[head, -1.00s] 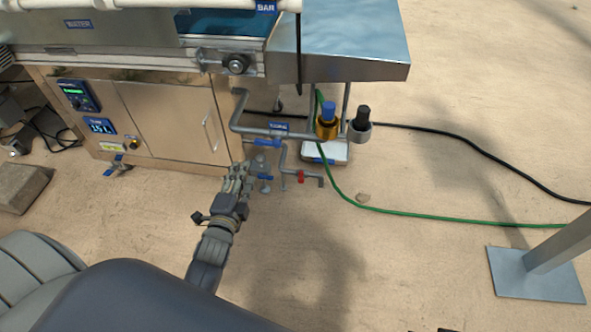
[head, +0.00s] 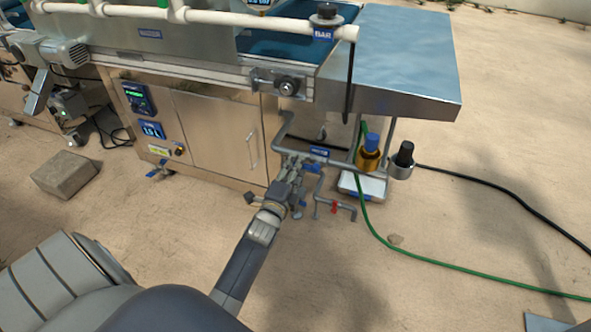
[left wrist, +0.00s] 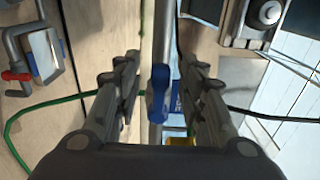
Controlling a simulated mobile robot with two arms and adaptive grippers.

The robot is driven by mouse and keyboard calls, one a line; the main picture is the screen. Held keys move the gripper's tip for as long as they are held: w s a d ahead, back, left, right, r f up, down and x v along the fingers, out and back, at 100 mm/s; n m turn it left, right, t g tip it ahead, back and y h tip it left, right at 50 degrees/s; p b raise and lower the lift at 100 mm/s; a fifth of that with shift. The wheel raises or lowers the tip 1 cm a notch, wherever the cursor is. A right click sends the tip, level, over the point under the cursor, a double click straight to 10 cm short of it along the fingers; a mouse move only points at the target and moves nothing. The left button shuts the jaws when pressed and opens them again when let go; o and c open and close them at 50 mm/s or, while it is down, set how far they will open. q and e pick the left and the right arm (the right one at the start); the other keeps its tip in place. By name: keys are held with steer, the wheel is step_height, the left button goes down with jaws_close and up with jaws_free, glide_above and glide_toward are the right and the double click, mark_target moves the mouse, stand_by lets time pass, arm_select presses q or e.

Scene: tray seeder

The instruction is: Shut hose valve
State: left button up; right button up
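A valve with a blue handle (head: 312,168) sits on the grey pipe (head: 330,160) at the right end of the cabinet, below a small blue label (head: 318,152) too small to read. In the left wrist view the blue handle (left wrist: 157,95) stands between my two spread fingers, with gaps on both sides. My left gripper (head: 296,165) is open and hides part of the pipework in the head view; it also shows in the left wrist view (left wrist: 160,70). My right gripper is not in view.
A gold regulator with a blue knob (head: 370,150) and a grey one with a black knob (head: 402,160) stand to the right. A green hose (head: 420,260) and black cable (head: 490,184) cross the floor. A steel table (head: 400,60) overhangs.

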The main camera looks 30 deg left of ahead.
arm_select(q)
steer(key=shift+w, duration=0.2)
jaws_close()
